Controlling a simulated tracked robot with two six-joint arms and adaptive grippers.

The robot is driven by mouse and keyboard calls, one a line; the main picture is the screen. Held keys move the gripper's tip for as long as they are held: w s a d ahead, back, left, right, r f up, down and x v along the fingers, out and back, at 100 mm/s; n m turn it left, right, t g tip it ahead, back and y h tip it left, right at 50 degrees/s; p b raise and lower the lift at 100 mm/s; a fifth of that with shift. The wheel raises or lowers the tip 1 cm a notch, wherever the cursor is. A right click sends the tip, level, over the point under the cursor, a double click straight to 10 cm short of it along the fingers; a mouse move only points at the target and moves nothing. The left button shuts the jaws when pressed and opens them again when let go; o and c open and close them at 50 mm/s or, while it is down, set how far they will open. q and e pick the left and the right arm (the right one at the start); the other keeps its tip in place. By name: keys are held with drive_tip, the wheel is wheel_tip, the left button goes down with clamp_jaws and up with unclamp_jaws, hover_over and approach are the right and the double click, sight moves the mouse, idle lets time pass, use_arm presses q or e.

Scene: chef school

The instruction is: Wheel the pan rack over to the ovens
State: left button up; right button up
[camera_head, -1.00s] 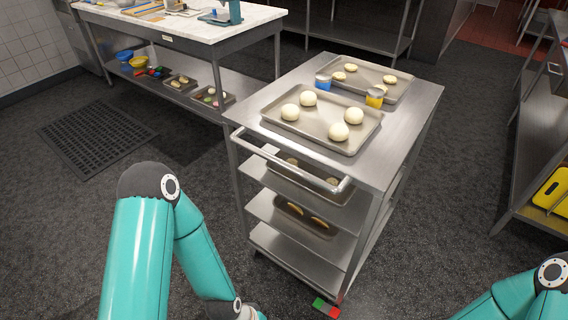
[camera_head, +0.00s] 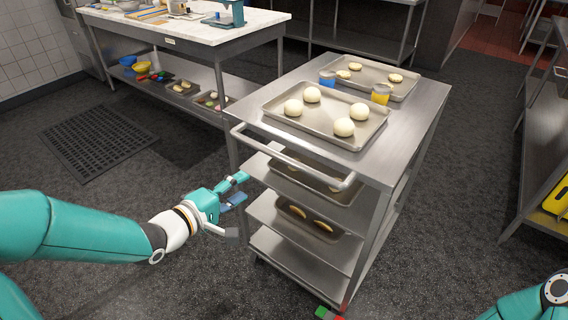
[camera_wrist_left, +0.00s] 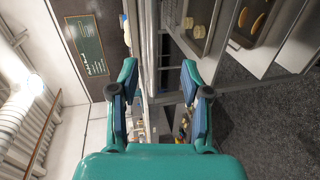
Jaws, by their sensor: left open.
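The pan rack (camera_head: 375,165) is a steel trolley with a flat top, open shelves and a bar handle (camera_head: 290,163) along its near side. My left gripper (camera_head: 243,188) is open and empty, left of the rack, near the left end of the handle and apparently below it. In the left wrist view, a metal bar of the rack (camera_wrist_left: 149,50) shows between the open fingers (camera_wrist_left: 159,82); I cannot tell whether they touch it. My right gripper is out of view; only part of that arm shows at lower right. I cannot identify any ovens.
A marble-topped table (camera_head: 190,28) stands behind left, a steel bench (camera_head: 545,140) at right. A floor mat (camera_head: 97,137) lies left. Dark floor between is open.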

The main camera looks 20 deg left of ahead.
sight(282, 158)
use_arm(q)
drive_tip(key=x, duration=0.5)
drive_tip(key=r+p+x, duration=0.1)
drive_tip(key=x, duration=1)
drive_tip(key=shift+w+d+r, duration=0.1)
drive_tip(key=shift+w+r, duration=0.05)
drive_tip(key=shift+w, duration=0.3)
clamp_jaws()
